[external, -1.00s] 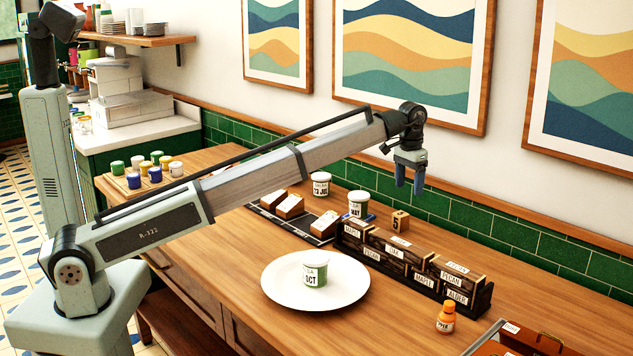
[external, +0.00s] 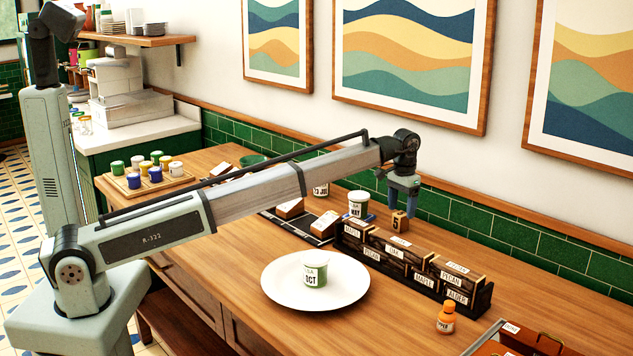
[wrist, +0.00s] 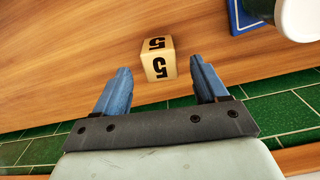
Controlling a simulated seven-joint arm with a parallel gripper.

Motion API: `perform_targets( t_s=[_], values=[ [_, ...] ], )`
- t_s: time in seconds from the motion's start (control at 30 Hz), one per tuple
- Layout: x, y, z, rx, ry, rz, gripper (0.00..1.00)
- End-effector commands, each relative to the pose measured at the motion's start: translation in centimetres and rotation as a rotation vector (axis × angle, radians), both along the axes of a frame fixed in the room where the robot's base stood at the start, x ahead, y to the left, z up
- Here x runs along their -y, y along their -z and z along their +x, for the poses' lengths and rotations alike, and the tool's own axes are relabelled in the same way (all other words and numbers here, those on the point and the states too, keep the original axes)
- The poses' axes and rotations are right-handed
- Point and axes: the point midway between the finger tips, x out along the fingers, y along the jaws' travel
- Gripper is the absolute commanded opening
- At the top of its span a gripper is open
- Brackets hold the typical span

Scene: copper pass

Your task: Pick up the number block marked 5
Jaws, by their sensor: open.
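The number block marked 5 (external: 399,222) is a small wooden cube on the table, behind the row of labelled wooden blocks. In the wrist view the block (wrist: 158,60) shows a black 5 on two faces. My gripper (external: 403,207) is just above the block in the external view, its blue fingers pointing down. In the wrist view my gripper (wrist: 160,78) is open, with its two blue fingertips apart on either side of the block's near end. The jaws hold nothing.
A rack of labelled wooden blocks (external: 487,297) stands in front of the block. A tub marked MAY (external: 358,205) stands to its left. The green tiled wall (external: 500,229) is close behind. A white plate (external: 275,290) with a tub marked OCT (external: 315,270) sits in front.

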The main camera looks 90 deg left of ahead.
Motion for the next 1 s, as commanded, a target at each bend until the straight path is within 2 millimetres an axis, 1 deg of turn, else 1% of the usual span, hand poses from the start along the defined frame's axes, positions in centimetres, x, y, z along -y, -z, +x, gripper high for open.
perform_targets(
  t_s=[0.17,0.3,0.4,0.5,0.67,1.0],
  values=[
    [0.1,1.6,-0.1,-0.002,0.000,-0.001,0.72],
    [0.1,3.6,-0.1,-0.001,0.000,-0.001,0.72],
    [0.0,4.6,-0.1,-0.001,0.000,-0.001,0.72],
    [0.0,4.9,-0.1,0.001,-0.001,0.001,0.72],
    [0.0,4.9,-0.1,0.001,-0.001,0.001,0.72],
    [0.0,4.9,-0.1,0.001,-0.001,0.001,0.41]
  ],
)
